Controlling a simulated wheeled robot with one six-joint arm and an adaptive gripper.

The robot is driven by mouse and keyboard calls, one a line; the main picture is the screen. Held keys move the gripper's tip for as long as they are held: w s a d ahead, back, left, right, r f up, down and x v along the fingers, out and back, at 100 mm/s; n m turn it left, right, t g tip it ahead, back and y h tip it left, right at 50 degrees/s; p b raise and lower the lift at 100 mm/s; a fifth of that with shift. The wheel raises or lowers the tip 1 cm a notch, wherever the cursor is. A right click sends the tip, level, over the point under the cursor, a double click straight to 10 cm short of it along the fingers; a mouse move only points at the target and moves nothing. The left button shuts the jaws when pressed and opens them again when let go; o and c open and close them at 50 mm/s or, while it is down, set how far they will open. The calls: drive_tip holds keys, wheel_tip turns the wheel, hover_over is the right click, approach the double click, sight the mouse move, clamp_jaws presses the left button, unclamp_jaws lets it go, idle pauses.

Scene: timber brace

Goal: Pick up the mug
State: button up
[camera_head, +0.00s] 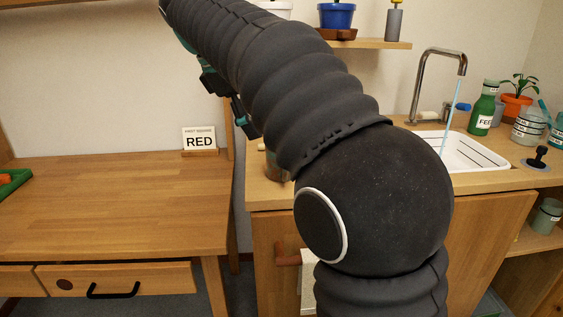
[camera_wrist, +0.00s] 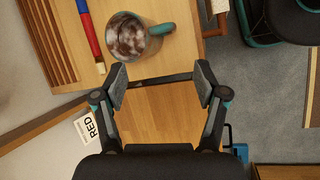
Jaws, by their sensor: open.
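The mug (camera_wrist: 128,40) is at the top of the wrist view, seen from above, with a mottled brown and white inside. Its teal handle (camera_wrist: 162,28) points right. It stands on a wooden counter near the edge. My gripper (camera_wrist: 160,78) is open and empty, its two fingers spread below the mug in that view, not around it. In the head view my gripper is partly hidden by my arm. A small brownish shape beside my arm there may be the mug, but my arm covers most of it.
A red and blue rod (camera_wrist: 90,34) lies left of the mug. A gap separates this counter from the wooden table (camera_head: 110,200) bearing a RED sign (camera_head: 199,140). A sink (camera_head: 462,150) with running tap is right. A shelf (camera_head: 370,43) holds pots.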

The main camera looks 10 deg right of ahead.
drive_tip(key=shift+s+b+x, duration=0.15)
drive_tip(key=shift+b+x, duration=0.35)
drive_tip(key=shift+x, duration=2.6)
drive_tip(key=shift+s+b+x, duration=0.15)
drive_tip(key=shift+b+x, duration=0.35)
drive_tip(key=shift+x, duration=2.65)
clamp_jaws()
